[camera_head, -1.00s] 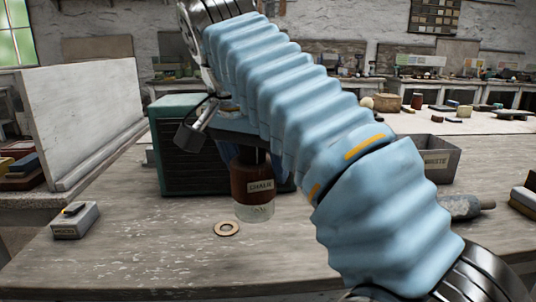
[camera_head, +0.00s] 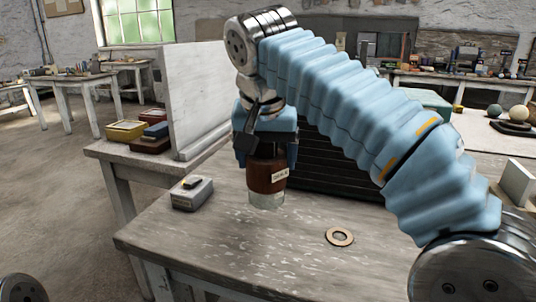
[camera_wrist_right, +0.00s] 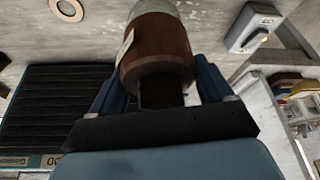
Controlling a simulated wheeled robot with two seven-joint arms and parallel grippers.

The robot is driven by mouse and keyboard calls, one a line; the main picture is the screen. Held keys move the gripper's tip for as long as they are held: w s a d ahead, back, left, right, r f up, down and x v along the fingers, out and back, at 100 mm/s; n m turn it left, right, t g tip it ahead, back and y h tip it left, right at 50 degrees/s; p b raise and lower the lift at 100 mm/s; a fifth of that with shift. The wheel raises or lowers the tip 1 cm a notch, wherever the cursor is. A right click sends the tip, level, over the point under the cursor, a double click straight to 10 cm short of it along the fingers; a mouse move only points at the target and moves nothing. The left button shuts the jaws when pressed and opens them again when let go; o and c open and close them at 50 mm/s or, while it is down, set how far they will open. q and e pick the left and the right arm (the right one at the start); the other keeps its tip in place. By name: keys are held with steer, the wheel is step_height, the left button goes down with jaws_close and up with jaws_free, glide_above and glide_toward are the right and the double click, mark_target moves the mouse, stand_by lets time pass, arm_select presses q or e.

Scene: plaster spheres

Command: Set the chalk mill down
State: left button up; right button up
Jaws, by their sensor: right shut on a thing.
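The chalk mill (camera_head: 266,176) has a brown body with a pale label and a clear glass lower end. It is upright, over the left part of the worktable (camera_head: 225,240). My right gripper (camera_head: 267,153) is shut on its upper part from above; its blue fingers sit on either side. In the right wrist view the mill (camera_wrist_right: 158,48) is between the fingers, with its clear end away from the gripper. I cannot tell whether its base touches the table. My left gripper is not in view.
A flat ring (camera_head: 340,236) lies on the table, right of the mill. A small grey box (camera_head: 192,193) stands to the left. A dark ribbed case (camera_head: 335,165) stands behind, partly hidden by my arm. A white upright panel (camera_head: 195,95) is further back. The table's front is clear.

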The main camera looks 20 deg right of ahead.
steer(key=shift+f+b, duration=2.4)
steer(key=shift+f, duration=0.4)
steer(key=shift+f+b, duration=0.5)
steer(key=shift+f, duration=0.2)
steer(key=o, duration=1.1)
steer(key=shift+o, duration=0.2)
steer(key=shift+r, duration=0.1)
